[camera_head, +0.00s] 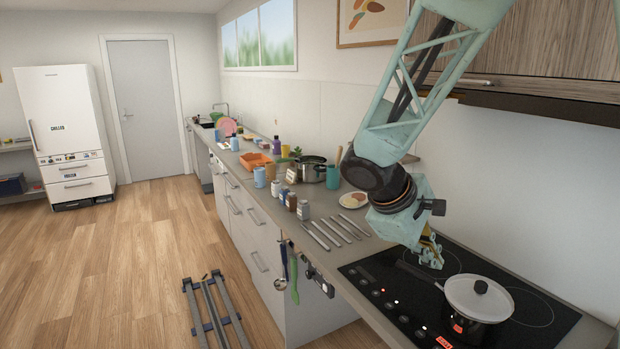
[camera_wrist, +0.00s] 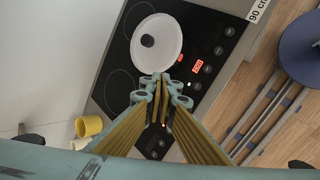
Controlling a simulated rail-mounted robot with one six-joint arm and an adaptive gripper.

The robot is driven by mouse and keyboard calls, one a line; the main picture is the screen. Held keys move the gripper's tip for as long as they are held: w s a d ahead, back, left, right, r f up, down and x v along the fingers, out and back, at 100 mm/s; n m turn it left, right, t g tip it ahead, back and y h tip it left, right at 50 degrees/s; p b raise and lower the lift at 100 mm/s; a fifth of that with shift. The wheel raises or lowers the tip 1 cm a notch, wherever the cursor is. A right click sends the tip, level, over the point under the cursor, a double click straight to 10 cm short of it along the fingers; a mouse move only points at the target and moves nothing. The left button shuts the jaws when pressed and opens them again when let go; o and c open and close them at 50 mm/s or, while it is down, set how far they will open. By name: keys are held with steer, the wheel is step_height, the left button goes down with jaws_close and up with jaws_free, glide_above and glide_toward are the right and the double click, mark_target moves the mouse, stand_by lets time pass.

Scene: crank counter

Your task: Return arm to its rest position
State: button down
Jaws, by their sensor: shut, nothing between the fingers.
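My gripper (camera_head: 432,252) hangs above the black cooktop (camera_head: 405,322), to the left of the lidded pan in the head view. In the wrist view the fingers of my gripper (camera_wrist: 161,84) are closed together with nothing between them. The pan, with a pale lid and dark knob (camera_head: 478,298), stands on the cooktop, and its lid also shows in the wrist view (camera_wrist: 157,55). My gripper looks apart from the pan. My arm reaches down from the upper right of the head view.
A wooden wall cabinet (camera_head: 560,45) hangs close to my arm. Metal utensils (camera_head: 335,230), jars (camera_head: 302,210), a pot (camera_head: 312,168) and an orange basket (camera_head: 255,160) stand along the counter. A floor rail (camera_head: 215,310) runs beside the counter. The wooden floor at left is clear.

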steer(key=s+r+m+y, duration=0.15)
steer(key=s+r, duration=0.25)
steer(key=s, duration=0.5)
steer(key=s+r+m+y, duration=0.1)
steer(key=s+r+m, duration=0.25)
steer(key=s, duration=0.45)
steer(key=s+a+r+m+y, duration=0.1)
steer(key=s+a+m+y, duration=0.1)
steer(key=s, duration=0.7)
steer(key=s+a+r+m+t+y, duration=0.1)
steer(key=s+a+r+m+y, duration=0.1)
steer(key=s+a, duration=0.3)
steer(key=shift+s+a, duration=0.25)
steer(key=shift+s, duration=2.15)
steer(key=shift+r, duration=0.1)
